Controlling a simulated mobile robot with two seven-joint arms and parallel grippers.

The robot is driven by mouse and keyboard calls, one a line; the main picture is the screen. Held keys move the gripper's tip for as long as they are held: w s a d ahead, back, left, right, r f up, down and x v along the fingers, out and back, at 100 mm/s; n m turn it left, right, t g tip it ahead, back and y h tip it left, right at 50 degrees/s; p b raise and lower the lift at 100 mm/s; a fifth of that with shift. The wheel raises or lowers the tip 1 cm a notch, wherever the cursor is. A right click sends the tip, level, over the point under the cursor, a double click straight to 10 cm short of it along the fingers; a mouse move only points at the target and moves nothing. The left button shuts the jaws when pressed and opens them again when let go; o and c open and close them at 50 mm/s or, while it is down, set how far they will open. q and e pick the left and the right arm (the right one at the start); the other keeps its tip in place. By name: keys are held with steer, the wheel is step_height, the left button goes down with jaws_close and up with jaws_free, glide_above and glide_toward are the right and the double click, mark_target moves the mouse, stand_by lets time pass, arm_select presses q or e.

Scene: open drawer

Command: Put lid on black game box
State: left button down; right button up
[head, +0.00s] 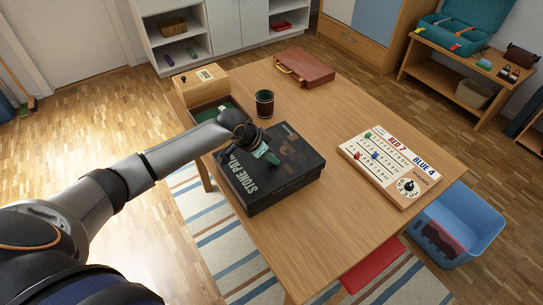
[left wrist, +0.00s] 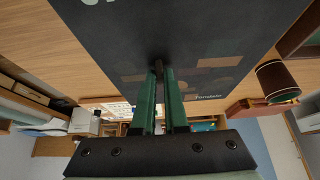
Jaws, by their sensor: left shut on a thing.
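The black game box (head: 292,190) sits on the wooden table, with its dark lid (head: 296,152) lettered "STONE PATH" over it. I cannot tell whether the lid is fully seated. My left gripper (head: 268,155) is above the middle of the lid, its green fingers pointing down to the lid's top. In the left wrist view, the fingers (left wrist: 160,75) are shut on a small dark knob on the lid (left wrist: 205,40), whose dark printed face fills the upper middle. The fingers and wrist hide part of the lid. My right gripper is not in view.
On the table (head: 340,110) are a wooden box with a green-lined tray (head: 208,108), a dark cup (head: 264,103), a red-brown case (head: 304,68) and a scoreboard (head: 390,165). A blue bin (head: 470,230) stands right of the table. Clear tabletop lies in front of the scoreboard.

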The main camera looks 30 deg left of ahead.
arm_select(q)
steer(key=shift+f+b, duration=0.3)
steer(key=shift+f, duration=0.8)
stand_by(0.6)
steer(key=c, duration=0.9)
jaws_free()
steer(key=shift+r, duration=0.1)
steer(key=v, duration=1.2)
steer(key=shift+s+r+p, duration=0.1)
steer(key=shift+r+p, duration=0.05)
steer(key=shift+p, duration=0.15)
